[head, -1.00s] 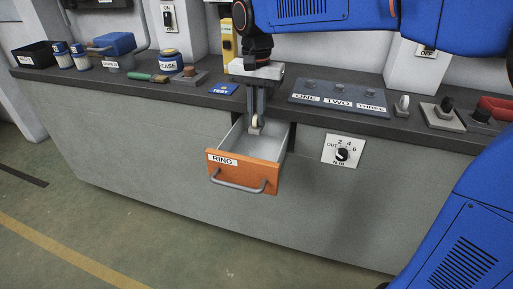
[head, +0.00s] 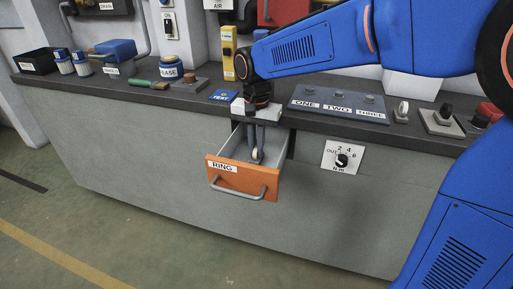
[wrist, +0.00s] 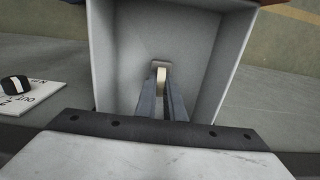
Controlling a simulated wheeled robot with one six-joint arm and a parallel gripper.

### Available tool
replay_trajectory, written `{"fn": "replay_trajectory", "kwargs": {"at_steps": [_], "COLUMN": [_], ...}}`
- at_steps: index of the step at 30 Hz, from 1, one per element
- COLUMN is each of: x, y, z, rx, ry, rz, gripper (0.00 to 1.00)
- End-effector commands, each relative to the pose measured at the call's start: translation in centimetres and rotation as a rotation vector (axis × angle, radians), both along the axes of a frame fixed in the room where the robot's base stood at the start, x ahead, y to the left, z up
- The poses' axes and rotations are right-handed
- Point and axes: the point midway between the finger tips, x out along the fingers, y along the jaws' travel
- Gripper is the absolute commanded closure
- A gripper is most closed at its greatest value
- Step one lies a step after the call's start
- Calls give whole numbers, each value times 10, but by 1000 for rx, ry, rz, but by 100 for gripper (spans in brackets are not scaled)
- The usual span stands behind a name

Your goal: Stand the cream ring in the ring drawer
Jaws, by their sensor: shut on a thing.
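The cream ring (head: 255,154) is upright, edge-on, between the fingertips of my gripper (head: 258,150), which is shut on it. In the wrist view the ring (wrist: 160,80) shows as a narrow cream strip between the two grey fingers (wrist: 161,100). A small grey-beige block (wrist: 161,65) shows at the ring's far end. The ring drawer (head: 215,178) is pulled open, with an orange front labelled RING and a grey inside. My fingers reach down inside it, clear of its side walls. I cannot tell whether the ring touches the drawer floor.
The dark worktop (head: 190,95) runs behind the drawer. A ONE TWO THREE panel (head: 340,102) and another pale ring on a stand (head: 402,110) sit to the right. A dial plate (head: 342,158) is right of the drawer. The rest of the drawer looks empty.

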Motion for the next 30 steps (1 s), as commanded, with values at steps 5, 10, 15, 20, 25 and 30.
{"fn": "replay_trajectory", "kwargs": {"at_steps": [5,10,15,20,25,30], "x": [0,0,0,0,1,1], "y": [0,0,0,0,0,0], "z": [-2,-2,-2,7,33,67], "rx": [-1,0,0,1,2,2], "ry": [0,0,0,-1,-3,-3], "rz": [0,0,0,0,0,0], "gripper": [87,73,73,73,73,73]}}
